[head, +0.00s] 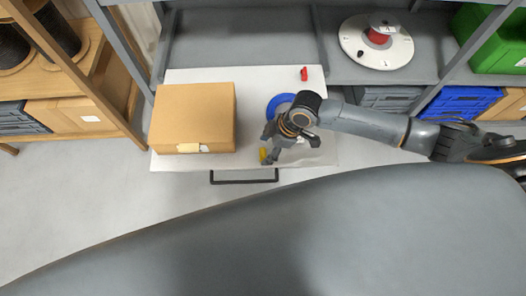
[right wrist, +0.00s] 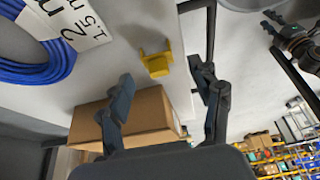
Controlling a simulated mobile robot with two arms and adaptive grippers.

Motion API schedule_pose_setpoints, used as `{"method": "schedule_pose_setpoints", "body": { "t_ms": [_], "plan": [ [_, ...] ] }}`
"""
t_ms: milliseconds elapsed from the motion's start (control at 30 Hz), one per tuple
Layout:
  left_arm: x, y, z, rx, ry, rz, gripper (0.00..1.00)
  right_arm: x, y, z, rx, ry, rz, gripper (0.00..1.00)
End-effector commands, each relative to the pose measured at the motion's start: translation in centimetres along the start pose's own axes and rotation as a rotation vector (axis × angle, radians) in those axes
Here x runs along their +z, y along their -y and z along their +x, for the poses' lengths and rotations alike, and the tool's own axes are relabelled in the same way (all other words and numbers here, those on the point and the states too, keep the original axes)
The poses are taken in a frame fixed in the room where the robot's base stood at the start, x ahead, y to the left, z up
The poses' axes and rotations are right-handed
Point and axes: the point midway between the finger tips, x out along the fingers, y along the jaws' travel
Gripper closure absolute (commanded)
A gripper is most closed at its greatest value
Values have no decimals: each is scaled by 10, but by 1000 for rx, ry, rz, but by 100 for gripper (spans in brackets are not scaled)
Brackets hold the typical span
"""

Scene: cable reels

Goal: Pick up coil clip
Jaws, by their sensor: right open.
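A small yellow clip (right wrist: 157,63) lies on the white board near its front edge, ahead of my right gripper's fingers in the right wrist view. In the head view a bit of the yellow clip (head: 263,154) shows beside the gripper. My right gripper (head: 286,149) is over the board's front right part, its fingers spread and empty. Its two fingers (right wrist: 160,78) also show in the right wrist view, apart from the clip. A blue cable coil (head: 279,104) with a white label (right wrist: 80,20) lies behind the gripper, partly hidden by my arm. A small red piece (head: 304,73) lies farther back.
A cardboard box (head: 195,118) stands on the white board (head: 250,77), left of the gripper. A black handle (head: 244,182) sticks out in front. A white reel (head: 375,42) stands on the grey shelf. What seems to be my left gripper shows small in the right wrist view's upper right.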

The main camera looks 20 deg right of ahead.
Motion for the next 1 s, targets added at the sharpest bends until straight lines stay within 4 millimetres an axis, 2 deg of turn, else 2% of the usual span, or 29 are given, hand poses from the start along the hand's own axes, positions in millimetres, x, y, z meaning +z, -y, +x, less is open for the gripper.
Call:
{"method": "schedule_pose_setpoints", "body": {
  "t_ms": [100,200,467,700,1000],
  "plan": [
    [0,0,1,0,0,0,66,-1,-1,19,-1,0,1,36],
    [0,0,1,0,0,0,66,0,0,28,-1,0,0,36],
    [0,0,1,0,0,0,66,0,0,30,0,0,-1,36],
    [0,0,1,0,0,-1,66,0,-1,30,1,0,0,80],
    [0,0,1,-1,0,-2,66,0,-1,29,1,0,0,81]
  ]
}}
